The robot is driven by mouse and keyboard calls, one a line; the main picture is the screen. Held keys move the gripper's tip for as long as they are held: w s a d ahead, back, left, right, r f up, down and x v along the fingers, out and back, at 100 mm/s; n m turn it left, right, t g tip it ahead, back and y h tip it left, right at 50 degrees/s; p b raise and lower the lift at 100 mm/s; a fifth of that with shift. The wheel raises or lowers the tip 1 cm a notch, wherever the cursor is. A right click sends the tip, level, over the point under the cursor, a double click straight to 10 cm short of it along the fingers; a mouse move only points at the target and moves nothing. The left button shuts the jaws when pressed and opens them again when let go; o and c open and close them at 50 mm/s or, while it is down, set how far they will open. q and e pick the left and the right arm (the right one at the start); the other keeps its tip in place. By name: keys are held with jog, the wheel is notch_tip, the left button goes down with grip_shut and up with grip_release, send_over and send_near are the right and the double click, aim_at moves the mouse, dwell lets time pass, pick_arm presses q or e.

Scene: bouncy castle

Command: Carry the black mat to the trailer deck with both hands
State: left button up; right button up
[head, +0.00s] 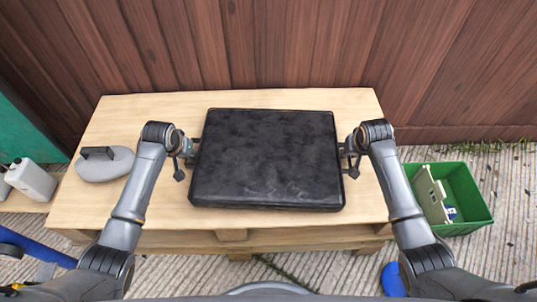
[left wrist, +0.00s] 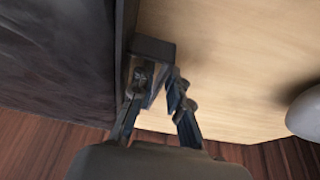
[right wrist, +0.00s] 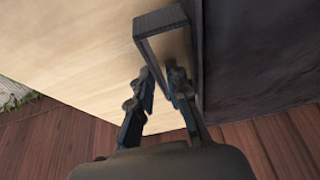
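The black mat (head: 265,155) is a thick, dark slab lying flat on the wooden pallet table, with a handle on its left and right sides. My left gripper (head: 187,148) is at the left handle; in the left wrist view its fingers (left wrist: 158,80) straddle the dark handle (left wrist: 153,48) closely. My right gripper (head: 350,152) is at the right handle; in the right wrist view its fingers (right wrist: 161,78) close around that handle (right wrist: 160,20). The contact faces are partly hidden. The trailer deck cannot be made out.
The pallet table (head: 130,210) stands against a brown wooden fence (head: 300,45). A grey weight with a handle (head: 103,165) lies at its left. A white jug (head: 32,180) is further left. A green crate (head: 468,190) stands on the ground at right.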

pick_arm(q)
grip_shut()
pick_arm(e)
grip_shut()
